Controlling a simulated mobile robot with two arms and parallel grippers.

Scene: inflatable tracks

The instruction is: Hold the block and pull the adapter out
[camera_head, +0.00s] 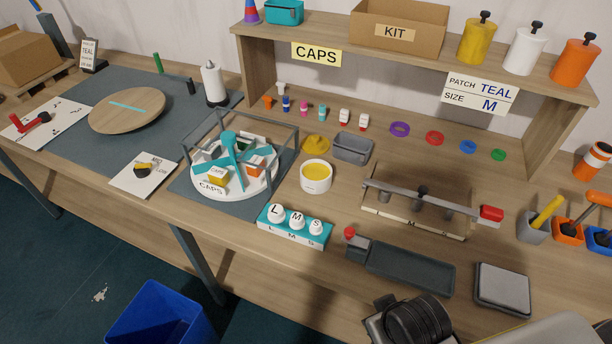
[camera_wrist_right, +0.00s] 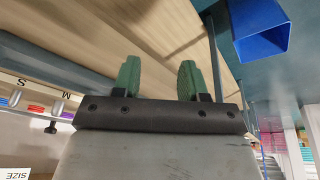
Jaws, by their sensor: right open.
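My left gripper is in neither view.
A white caps turntable (camera_head: 232,190) inside a grey frame stands left of the block. A yellow-filled cup (camera_head: 316,178) is behind it. A dark tray (camera_head: 410,268) and a bar fixture (camera_head: 415,228) are to the right. A blue bin (camera_head: 160,310) stands below the bench.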

